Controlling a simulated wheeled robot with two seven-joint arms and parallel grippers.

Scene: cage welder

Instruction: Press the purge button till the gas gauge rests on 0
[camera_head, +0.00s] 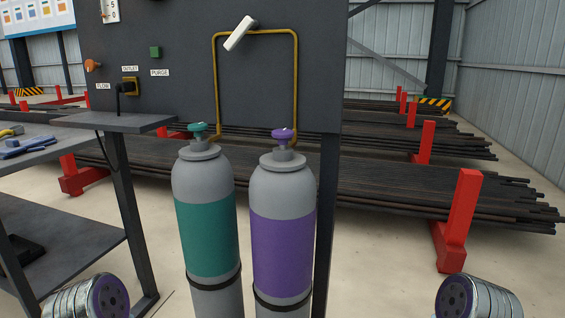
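Nothing touches the button. Neither gripper shows; only rounded metal parts, apparently of my arms, show in the bottom left and right corners.
An orange FLOW knob (92,66) and a yellow-framed outlet (130,87) with a black plug sit near the button. A shelf (115,122) juts out below. Green-banded (207,235) and purple-banded (283,250) cylinders stand before the panel. A white lever (240,34) sits on the yellow pipe.

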